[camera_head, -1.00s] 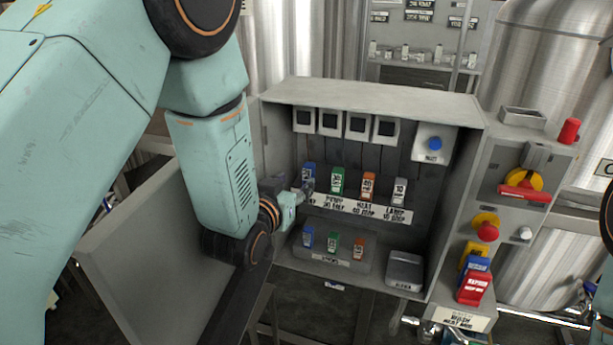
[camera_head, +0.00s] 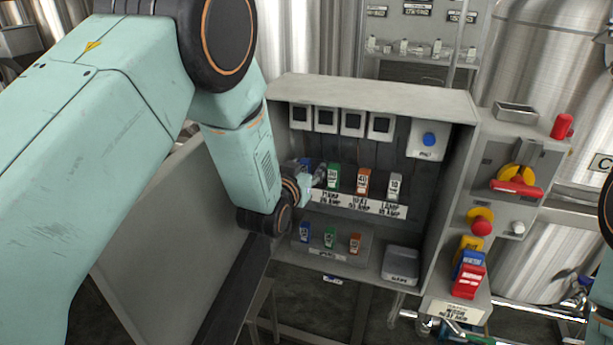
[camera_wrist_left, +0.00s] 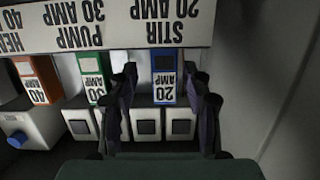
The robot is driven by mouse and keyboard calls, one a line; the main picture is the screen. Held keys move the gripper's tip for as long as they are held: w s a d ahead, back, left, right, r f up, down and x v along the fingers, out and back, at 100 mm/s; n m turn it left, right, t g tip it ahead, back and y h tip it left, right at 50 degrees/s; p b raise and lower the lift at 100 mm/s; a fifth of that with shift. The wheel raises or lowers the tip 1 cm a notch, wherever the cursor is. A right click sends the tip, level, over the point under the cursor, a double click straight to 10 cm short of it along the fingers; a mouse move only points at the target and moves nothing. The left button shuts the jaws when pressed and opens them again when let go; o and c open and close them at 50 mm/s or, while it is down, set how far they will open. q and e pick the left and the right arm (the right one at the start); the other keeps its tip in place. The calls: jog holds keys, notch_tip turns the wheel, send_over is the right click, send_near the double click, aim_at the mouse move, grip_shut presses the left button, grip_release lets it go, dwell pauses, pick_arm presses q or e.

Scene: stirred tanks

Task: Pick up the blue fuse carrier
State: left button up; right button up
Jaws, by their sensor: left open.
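A blue fuse carrier (camera_wrist_left: 164,86), marked 20 AMP, sits in the upper row under the STIR label, which appears upside down in the left wrist view. In the head view only part of this blue carrier (camera_head: 305,162) shows behind my left gripper (camera_head: 316,180). My left gripper is open, with one finger on each side of the carrier in the wrist view; I cannot tell whether they touch it. My right gripper is not in view.
Green (camera_head: 333,176), orange (camera_head: 362,181) and grey (camera_head: 394,187) carriers stand to the right in the upper row. The cabinet's side wall (camera_wrist_left: 248,75) is close on the wrist view's right. A grey box (camera_head: 401,264) sits lower right.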

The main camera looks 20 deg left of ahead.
pick_arm(q)
jog(key=shift+s+r, duration=0.1)
jog(key=shift+s, duration=0.05)
jog(key=shift+a, duration=0.1)
jog(key=shift+w+a+f, duration=0.2)
jog(key=shift+w+f, duration=0.2)
jog(key=shift+w, duration=0.1)
jog(key=c, duration=0.4)
jog(key=shift+s+d+r, duration=0.25)
jog(key=shift+s+r, duration=0.05)
jog(key=shift+s, duration=0.05)
jog(key=c, duration=0.5)
jog(key=shift+a, duration=0.1)
grip_shut()
jog(key=shift+w+a+f, duration=0.15)
